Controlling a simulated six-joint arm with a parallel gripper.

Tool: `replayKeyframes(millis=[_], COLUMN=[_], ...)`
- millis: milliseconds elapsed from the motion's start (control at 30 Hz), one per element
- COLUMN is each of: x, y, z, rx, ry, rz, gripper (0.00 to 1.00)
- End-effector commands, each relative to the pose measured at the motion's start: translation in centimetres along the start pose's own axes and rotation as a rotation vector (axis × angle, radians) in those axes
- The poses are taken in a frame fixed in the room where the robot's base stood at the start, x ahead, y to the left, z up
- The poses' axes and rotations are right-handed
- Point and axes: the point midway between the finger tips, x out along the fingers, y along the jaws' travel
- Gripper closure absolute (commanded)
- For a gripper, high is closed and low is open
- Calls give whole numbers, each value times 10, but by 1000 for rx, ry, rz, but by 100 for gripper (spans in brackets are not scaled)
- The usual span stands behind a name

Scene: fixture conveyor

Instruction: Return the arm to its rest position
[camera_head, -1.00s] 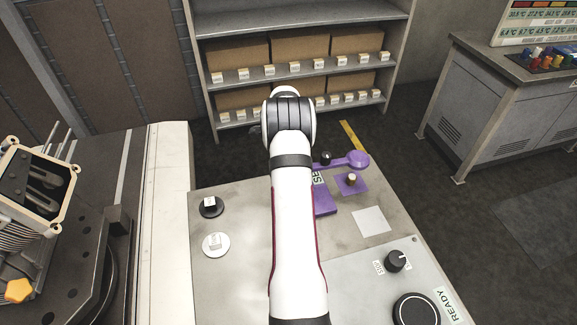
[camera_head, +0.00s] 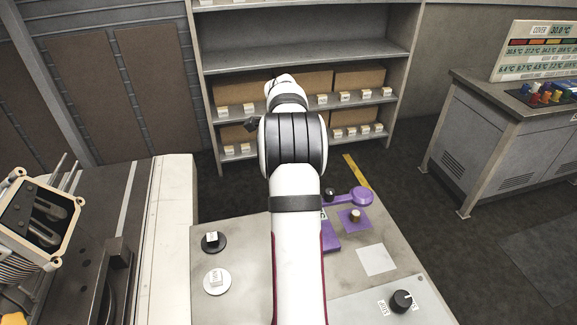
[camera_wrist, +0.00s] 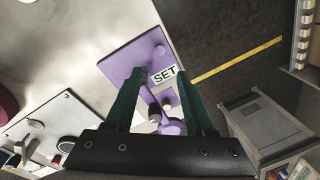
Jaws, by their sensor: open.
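My arm (camera_head: 297,240) reaches away over the panel table in the head view, and a bent link (camera_head: 287,92) shows beyond its dark joint. My gripper (camera_wrist: 161,76) shows in the wrist view with its two green fingers apart and nothing between the tips. It is mostly hidden behind my arm in the head view. Beyond the fingers, the wrist view shows a purple plate (camera_wrist: 128,58) with a SET label and a purple lever (camera_wrist: 172,127). I cannot tell the height of the fingers above them.
The panel table (camera_head: 245,245) carries a black disc (camera_head: 213,245), a white disc (camera_head: 217,284), a purple lever knob (camera_head: 362,196) and a dial (camera_head: 401,301). A shelf (camera_head: 300,60) with boxes stands behind. A grey cabinet (camera_head: 500,135) is at right.

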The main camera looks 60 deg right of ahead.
Motion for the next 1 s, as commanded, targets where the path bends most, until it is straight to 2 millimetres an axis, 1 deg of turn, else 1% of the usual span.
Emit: replayKeyframes(millis=[33,133,567,633,667,733,767,800,833,867,900,933,967,1000], x=[-6,-12,-14,-23,-30,-55,-68,-84,-95,-105,-116,-122,-127,-131], y=[0,0,1,14,25,69,95,134,164,195,236,268,299,337], z=[0,0,1,12,21,49,60,73,80,83,83,79,73,60], rx=[0,0,-6,-70,-127,-338,-455,-627,-760,-894,-1076,-1215,-1355,-1538], ry=[0,1,0,-8,-16,-41,-54,-75,-91,-109,-133,-152,-172,-199], rz=[-2,0,1,4,7,20,27,37,43,49,57,62,67,73], gripper=[45,45,45,45,45,45,45,45,45,45,45,45,45,45])
